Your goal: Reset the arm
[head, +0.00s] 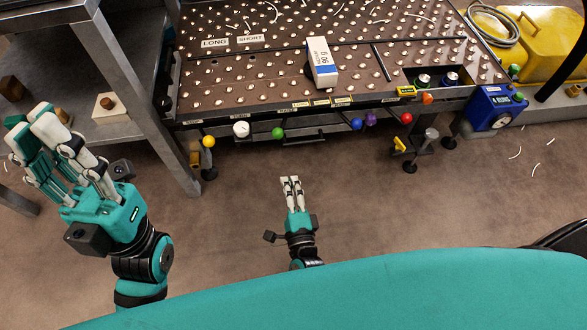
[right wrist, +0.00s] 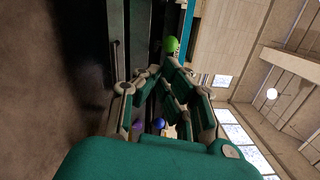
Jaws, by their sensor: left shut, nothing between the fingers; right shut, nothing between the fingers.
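My left gripper (head: 36,128) is at the left of the head view, raised beside the grey metal shelf, shut and empty. My right gripper (head: 290,181) is in the lower middle of the head view, over the brown floor in front of the ball table, shut with nothing in it. In the right wrist view the fingers of the right gripper (right wrist: 152,74) come together, with a green knob beyond them. Neither gripper touches any object that I can see.
The ball table (head: 260,85) carries a white and blue ream (head: 321,63). Coloured knobs, including a yellow one (head: 208,141) and a red one (head: 407,118), line its front edge. The grey shelf (head: 130,90) stands left. A blue device (head: 494,107) stands right. Open floor (head: 380,210) lies in front.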

